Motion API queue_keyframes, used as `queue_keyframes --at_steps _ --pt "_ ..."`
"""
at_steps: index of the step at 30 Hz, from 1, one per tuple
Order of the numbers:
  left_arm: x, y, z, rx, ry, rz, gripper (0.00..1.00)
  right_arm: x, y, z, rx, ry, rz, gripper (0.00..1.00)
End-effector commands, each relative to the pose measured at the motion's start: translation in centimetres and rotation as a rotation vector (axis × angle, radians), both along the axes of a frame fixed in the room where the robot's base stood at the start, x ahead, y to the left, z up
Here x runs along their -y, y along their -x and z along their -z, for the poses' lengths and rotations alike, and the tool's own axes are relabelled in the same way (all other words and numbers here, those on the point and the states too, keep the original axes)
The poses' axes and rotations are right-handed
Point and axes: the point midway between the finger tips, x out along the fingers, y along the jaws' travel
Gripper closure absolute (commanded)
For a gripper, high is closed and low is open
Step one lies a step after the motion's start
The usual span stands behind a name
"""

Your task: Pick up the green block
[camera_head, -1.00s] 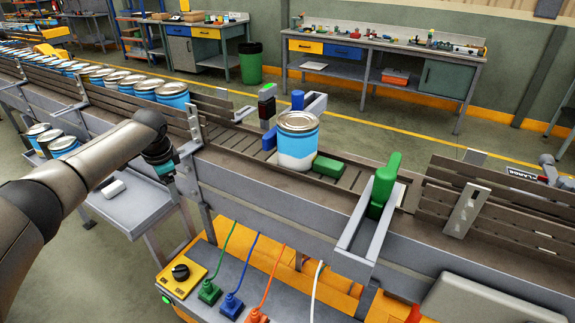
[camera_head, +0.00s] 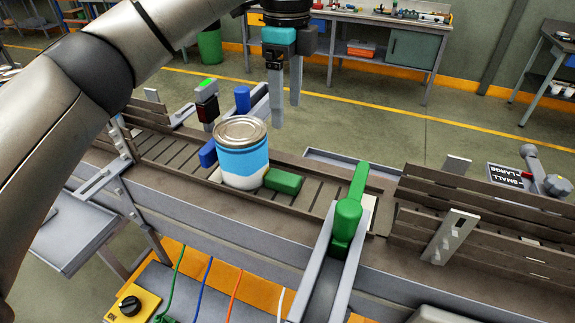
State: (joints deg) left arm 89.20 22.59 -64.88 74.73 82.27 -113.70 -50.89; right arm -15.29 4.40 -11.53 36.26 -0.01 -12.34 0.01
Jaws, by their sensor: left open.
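A small green block (camera_head: 283,181) lies on the conveyor, against or close to the right side of a blue-and-white can (camera_head: 241,153). A larger upright green piece (camera_head: 347,216) stands farther right in a grey bracket. My left gripper (camera_head: 285,114) points down, open and empty. In the picture its fingers are above and behind the can, up from the green block. The gap between its fingers shows floor behind it. My right gripper is not in view.
A blue block (camera_head: 208,153) and an upright blue piece (camera_head: 242,99) are left of and behind the can. A black post with a green top (camera_head: 206,101) stands near them. Slatted conveyor guards (camera_head: 480,225) are at the right. The belt right of the green block is clear.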

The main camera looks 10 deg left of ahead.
Motion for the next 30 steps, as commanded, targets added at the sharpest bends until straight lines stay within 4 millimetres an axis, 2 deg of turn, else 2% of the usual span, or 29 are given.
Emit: queue_keyframes --at_steps 1,4,8,13,20,27,30 --pt "0.1 0.1 0.5 -0.003 -0.002 0.002 0.21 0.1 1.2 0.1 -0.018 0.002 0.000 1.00" --pt "-0.1 0.1 2.3 -0.005 -0.003 0.000 0.21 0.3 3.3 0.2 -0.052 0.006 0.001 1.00" --pt "-0.1 0.1 5.1 -0.005 -0.003 -0.002 0.21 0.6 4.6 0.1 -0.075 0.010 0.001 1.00" --pt "-0.1 0.1 8.3 -0.003 -0.001 -0.003 0.21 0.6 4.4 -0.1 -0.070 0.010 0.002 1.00" --pt "-0.2 0.1 10.0 -0.001 0.000 -0.003 0.21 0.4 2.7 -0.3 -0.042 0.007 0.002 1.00" --pt "-1.2 0.8 13.1 -0.003 -0.002 -0.004 0.21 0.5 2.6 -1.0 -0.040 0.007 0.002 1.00" --pt "-1.1 0.7 14.4 -0.002 0.000 -0.003 0.21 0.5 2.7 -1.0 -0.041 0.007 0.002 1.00"
